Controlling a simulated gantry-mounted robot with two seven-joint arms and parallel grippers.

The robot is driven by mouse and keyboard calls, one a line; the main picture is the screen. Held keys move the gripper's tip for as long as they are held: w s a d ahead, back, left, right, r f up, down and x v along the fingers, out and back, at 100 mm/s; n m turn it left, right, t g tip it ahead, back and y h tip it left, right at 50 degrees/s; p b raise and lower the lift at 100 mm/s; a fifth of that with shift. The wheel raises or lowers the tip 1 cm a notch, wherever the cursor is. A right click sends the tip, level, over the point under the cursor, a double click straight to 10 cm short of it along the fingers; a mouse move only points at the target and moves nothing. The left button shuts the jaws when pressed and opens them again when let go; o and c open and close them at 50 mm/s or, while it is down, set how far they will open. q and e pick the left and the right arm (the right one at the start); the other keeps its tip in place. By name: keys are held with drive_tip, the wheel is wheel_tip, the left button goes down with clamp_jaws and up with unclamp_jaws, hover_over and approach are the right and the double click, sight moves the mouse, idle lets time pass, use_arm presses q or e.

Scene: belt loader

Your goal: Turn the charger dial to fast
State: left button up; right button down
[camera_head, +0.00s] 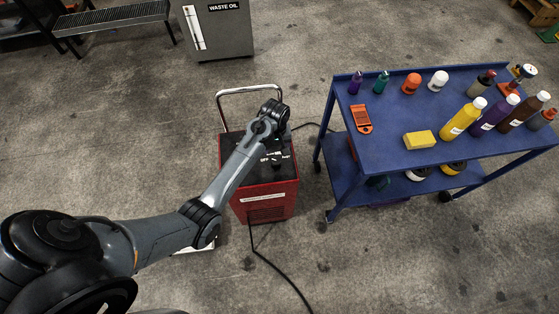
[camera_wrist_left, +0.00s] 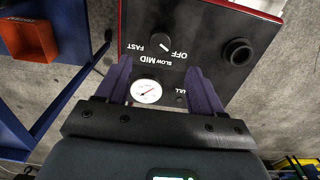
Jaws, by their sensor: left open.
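The charger is a red box (camera_head: 265,200) with a black top panel on the floor, left of the blue cart. Its black round dial (camera_wrist_left: 158,42) sits among the labels FAST, MID, SLOW and OFF; its pale mark appears to face OFF. The dial also shows small in the head view (camera_head: 277,161). My left arm reaches over the charger from the left. In the left wrist view my left gripper (camera_wrist_left: 163,75) is open, its two purple fingers apart, empty, pointing at the panel with the dial just beyond the fingertips. My right gripper is out of view.
A round gauge (camera_wrist_left: 146,91) and a black round fitting (camera_wrist_left: 238,51) are on the panel. A chrome handle (camera_head: 249,91) rises behind the charger; a black cable (camera_head: 279,270) runs in front. The blue cart (camera_head: 380,143) with bottles stands to the right. A waste oil cabinet (camera_head: 221,35) stands behind.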

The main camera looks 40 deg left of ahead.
sight(276, 161)
use_arm(q)
wheel_tip(276, 161, down, 10)
drive_tip(key=shift+a+f+b, duration=0.1)
drive_tip(key=shift+a+b, duration=0.05)
drive_tip(key=shift+b, duration=0.7)
drive_tip(key=c, duration=1)
drive_tip(key=shift+c, duration=0.2)
